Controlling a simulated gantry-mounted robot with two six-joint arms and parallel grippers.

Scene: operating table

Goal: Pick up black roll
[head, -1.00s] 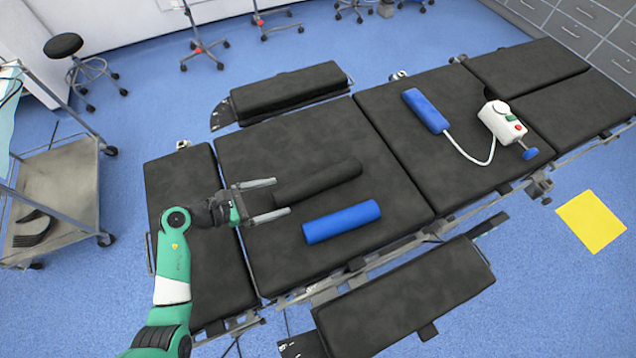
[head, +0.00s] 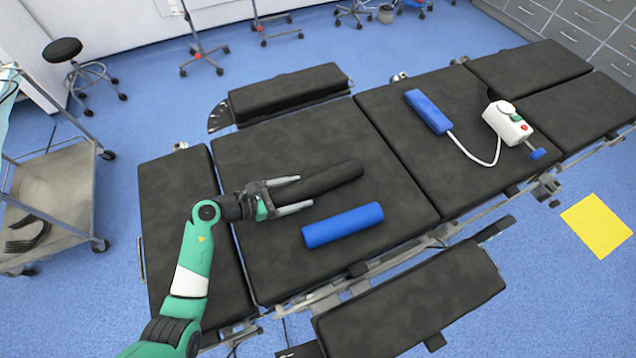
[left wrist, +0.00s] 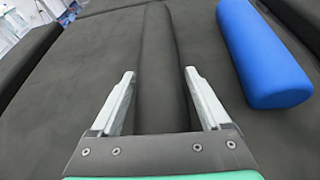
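The black roll (head: 325,180) lies on the dark middle pad of the operating table and is hard to tell from it by colour. It also shows in the left wrist view (left wrist: 160,70), running away from me between the fingers. My left gripper (head: 306,193) is open, with a finger on each side of the roll's near end. In the left wrist view the fingers (left wrist: 158,95) stand apart, with a gap between the right finger and the roll. Whether the left finger touches it I cannot tell. My right gripper is not in view.
A blue roll (head: 343,225) lies close to the right finger; it also shows in the left wrist view (left wrist: 262,55). A blue and white device (head: 507,122) with a cord lies on the far right pad. A metal cart (head: 58,185) stands at left.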

